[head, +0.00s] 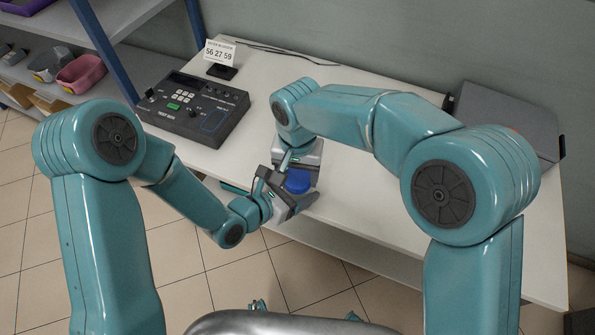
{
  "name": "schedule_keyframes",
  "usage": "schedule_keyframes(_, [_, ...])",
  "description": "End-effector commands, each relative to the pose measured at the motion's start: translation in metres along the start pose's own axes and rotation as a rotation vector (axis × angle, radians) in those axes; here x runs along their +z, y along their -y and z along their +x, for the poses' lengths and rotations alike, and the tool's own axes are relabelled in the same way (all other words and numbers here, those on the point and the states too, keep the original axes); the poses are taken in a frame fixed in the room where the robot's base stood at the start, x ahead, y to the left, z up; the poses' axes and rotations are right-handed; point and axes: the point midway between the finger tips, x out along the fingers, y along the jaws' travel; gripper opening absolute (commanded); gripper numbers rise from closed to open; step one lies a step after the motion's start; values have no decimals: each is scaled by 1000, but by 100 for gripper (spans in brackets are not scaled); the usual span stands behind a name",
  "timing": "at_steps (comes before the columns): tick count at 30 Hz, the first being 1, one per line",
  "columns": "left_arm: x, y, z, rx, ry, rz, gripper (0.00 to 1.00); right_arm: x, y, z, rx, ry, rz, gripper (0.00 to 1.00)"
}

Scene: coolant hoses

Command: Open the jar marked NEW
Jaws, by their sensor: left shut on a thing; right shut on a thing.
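A blue round lid (298,181) shows among my two grippers near the table's front edge. The jar body under it is mostly hidden by the grippers, and no NEW marking can be read. My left gripper (279,192) comes in from the left, low beside the lid, and is shut on the jar. My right gripper (297,166) reaches down from behind the lid and is shut on it. The exact finger contacts are hidden.
A dark test box (192,108) with buttons stands at the table's back left, with a numbered card (220,53) behind it. A grey case (505,118) lies at the back right. The white table (365,205) is clear to the right. Shelves with a pink bin (81,74) stand far left.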

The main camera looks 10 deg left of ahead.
Motion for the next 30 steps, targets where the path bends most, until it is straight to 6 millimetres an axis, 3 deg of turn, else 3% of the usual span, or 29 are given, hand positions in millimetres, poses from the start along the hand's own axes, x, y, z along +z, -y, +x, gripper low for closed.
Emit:
schedule_keyframes(9, [0, -3, 0, 9, 0, -5, 0, 0, -3, 0, 8, 3, -48, 29])
schedule_keyframes(10, [0, -3, 0, 9, 0, -6, 0, 0, -3, 0, 8, 3, -48, 72])
schedule_keyframes(12, [0, -3, 0, 9, 0, -5, 0, 0, -3, 0, 7, 3, -47, 91])
schedule_keyframes(24, [0, -1, 0, 3, 1, -2, 0, 0, -1, -1, 2, 1, -47, 91])
schedule_keyframes(30, [0, -1, 0, 3, 0, -2, 0, 0, 0, -27, -2, -2, -48, 91])
